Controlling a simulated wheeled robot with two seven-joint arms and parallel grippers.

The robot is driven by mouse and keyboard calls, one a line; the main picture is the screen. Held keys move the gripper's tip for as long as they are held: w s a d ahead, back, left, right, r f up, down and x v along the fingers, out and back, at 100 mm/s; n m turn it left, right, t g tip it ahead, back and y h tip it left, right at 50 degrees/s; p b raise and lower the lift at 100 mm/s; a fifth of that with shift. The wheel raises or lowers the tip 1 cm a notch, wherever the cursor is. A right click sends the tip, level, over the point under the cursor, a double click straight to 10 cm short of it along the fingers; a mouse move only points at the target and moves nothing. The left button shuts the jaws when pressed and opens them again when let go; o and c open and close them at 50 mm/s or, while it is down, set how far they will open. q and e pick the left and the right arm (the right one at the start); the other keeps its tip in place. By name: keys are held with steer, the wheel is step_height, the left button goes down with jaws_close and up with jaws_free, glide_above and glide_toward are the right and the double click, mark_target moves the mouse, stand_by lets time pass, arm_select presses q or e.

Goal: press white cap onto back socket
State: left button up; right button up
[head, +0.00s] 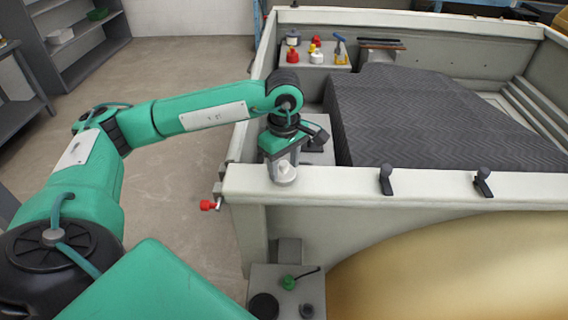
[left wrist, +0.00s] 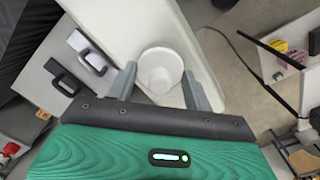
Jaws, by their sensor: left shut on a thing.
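My left gripper (head: 284,167) is shut on a white cap (head: 286,175), above the near left corner of the pale shell. In the left wrist view the white cap (left wrist: 160,68) sits between the two grey fingers of the left gripper (left wrist: 158,88), with its round face showing. A red cap (head: 207,205) is on a short metal stub sticking out left of that near corner. I cannot make out the back socket in either view. My right gripper is not in view.
A ledge at the far left of the shell (head: 395,182) holds red, white and yellow caps (head: 316,57) and a blue-handled tool (head: 340,45). A dark ribbed mat (head: 420,115) fills the middle. Black clips (head: 386,180) stand on the near rim. Floor to the left is clear.

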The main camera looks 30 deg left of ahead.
arm_select(q)
steer(key=shift+b, duration=0.4)
stand_by(0.5)
steer(key=shift+f+b, duration=0.15)
steer(key=shift+b, duration=0.75)
stand_by(0.9)
steer(key=o, duration=1.5)
steer(key=shift+r+p, duration=1.35)
steer(key=shift+r, duration=2.2)
jaws_close()
